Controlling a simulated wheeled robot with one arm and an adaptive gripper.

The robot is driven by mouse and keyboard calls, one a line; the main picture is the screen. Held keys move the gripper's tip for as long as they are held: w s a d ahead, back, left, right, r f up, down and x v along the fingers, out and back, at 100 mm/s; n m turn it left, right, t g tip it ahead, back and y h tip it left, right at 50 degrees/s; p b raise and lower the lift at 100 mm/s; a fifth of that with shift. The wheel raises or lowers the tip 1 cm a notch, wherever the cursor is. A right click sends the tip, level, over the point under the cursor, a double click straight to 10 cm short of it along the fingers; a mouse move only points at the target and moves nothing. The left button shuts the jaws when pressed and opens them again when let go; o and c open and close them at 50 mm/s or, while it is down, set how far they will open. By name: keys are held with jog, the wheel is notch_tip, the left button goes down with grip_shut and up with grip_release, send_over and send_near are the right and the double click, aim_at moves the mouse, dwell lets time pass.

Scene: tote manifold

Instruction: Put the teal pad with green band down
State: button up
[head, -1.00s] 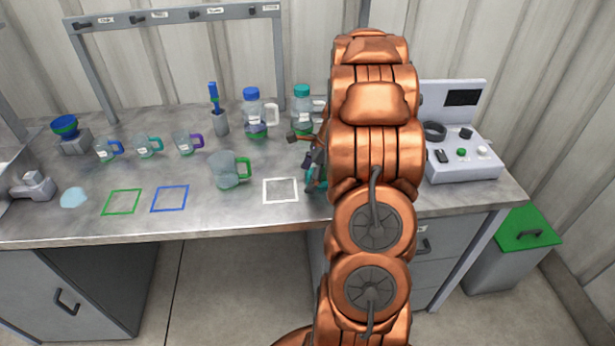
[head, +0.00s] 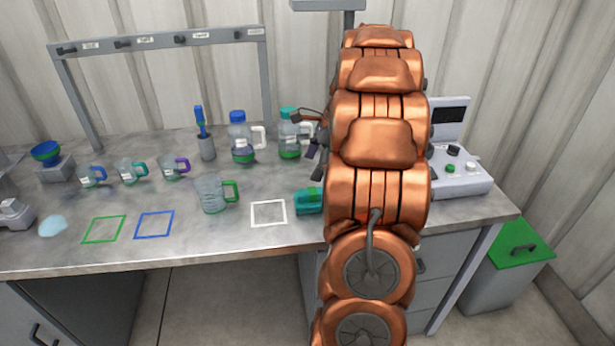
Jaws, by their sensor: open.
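The teal pad with a green band (head: 309,201) lies on the metal bench, just right of the white square outline (head: 269,213). My arm hides its right end. My gripper (head: 308,140) is partly in view at the left side of my arm, above and behind the pad and apart from it. It is open and holds nothing that I can see. Much of the gripper is hidden behind my copper arm.
A large beaker with a green handle (head: 213,193) stands left of the white outline. A blue-capped bottle (head: 241,139) and a teal-capped bottle (head: 289,138) stand behind, the latter close to my gripper. A control box (head: 458,180) is at right. The front bench edge is clear.

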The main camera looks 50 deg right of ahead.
jog(key=shift+r, duration=0.25)
jog(key=shift+a, duration=0.1)
jog(key=s+a+r+n+g+h, duration=0.1)
jog(key=s+a+n+g, duration=0.15)
jog(key=a+n, duration=0.6)
jog(key=s+a+r+n+g, duration=0.1)
jog(key=s+a+n, duration=0.25)
jog(key=a, duration=1.05)
jog(key=s+a+f+n+h, duration=0.1)
jog(key=s+a+n, duration=0.4)
jog(key=s, duration=0.3)
jog(key=s+a+f+n+h, duration=0.1)
jog(key=s+a+f+n, duration=0.1)
jog(key=s+a+n, duration=0.3)
jog(key=s+n+g, duration=0.1)
jog(key=s+n, duration=0.2)
jog(key=s, duration=0.1)
jog(key=shift+s+a+f+n+h, duration=0.3)
jog(key=shift+a+h, duration=0.1)
jog(key=shift+r, duration=0.2)
